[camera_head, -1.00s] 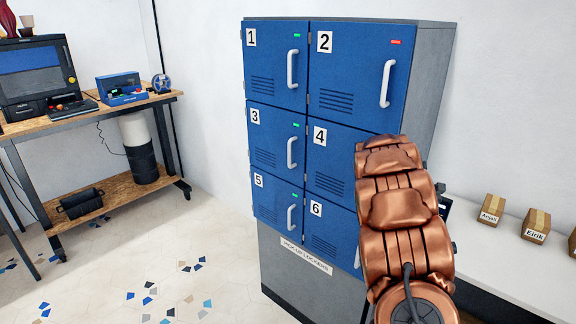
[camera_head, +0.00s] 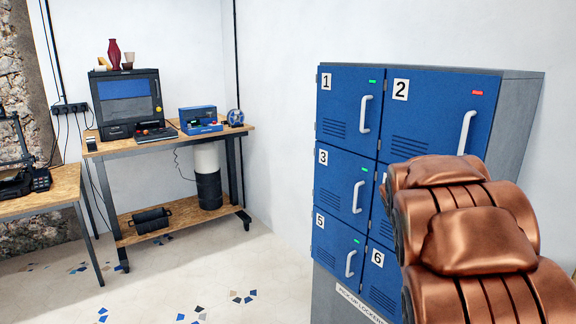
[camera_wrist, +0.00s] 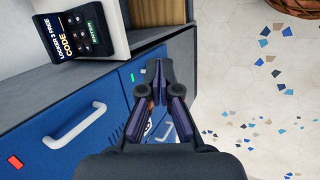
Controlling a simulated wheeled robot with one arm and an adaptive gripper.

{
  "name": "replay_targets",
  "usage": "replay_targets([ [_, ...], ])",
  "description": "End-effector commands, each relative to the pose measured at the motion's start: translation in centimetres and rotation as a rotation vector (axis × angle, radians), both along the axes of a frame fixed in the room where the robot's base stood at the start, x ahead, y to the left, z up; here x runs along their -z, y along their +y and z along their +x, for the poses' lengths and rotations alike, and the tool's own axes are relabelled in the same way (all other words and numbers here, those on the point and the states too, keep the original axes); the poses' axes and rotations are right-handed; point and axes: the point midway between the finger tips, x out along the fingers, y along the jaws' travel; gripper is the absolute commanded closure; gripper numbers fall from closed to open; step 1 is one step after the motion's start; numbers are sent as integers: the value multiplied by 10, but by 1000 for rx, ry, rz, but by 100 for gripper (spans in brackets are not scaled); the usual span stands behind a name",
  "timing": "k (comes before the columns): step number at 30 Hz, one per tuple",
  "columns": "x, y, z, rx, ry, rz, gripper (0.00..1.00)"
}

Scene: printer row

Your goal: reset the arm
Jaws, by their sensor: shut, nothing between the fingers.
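My copper-coloured arm (camera_head: 470,235) fills the lower right of the head view and covers part of the lockers. My gripper (camera_wrist: 160,72) shows in the wrist view, shut and empty, its fingertips close together in front of the blue locker doors. The gripper itself is not visible in the head view. In the wrist view the locker fronts appear tilted, with a white handle (camera_wrist: 75,127) and a red light at the left.
The numbered blue lockers (camera_head: 345,112) stand right of centre. The floor between is clear.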

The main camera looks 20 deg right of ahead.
Motion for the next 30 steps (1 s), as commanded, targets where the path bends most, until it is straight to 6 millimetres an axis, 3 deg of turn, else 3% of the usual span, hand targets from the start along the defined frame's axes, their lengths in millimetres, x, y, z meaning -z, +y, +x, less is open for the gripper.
replay_targets([
  [3,-2,47,-18,43,-29,61,100],
  [11,1,143,-66,135,-61,209,100],
  [18,9,224,-126,198,-39,343,100],
  [24,14,274,-175,232,4,429,100],
  [30,18,295,-199,246,32,465,100],
])
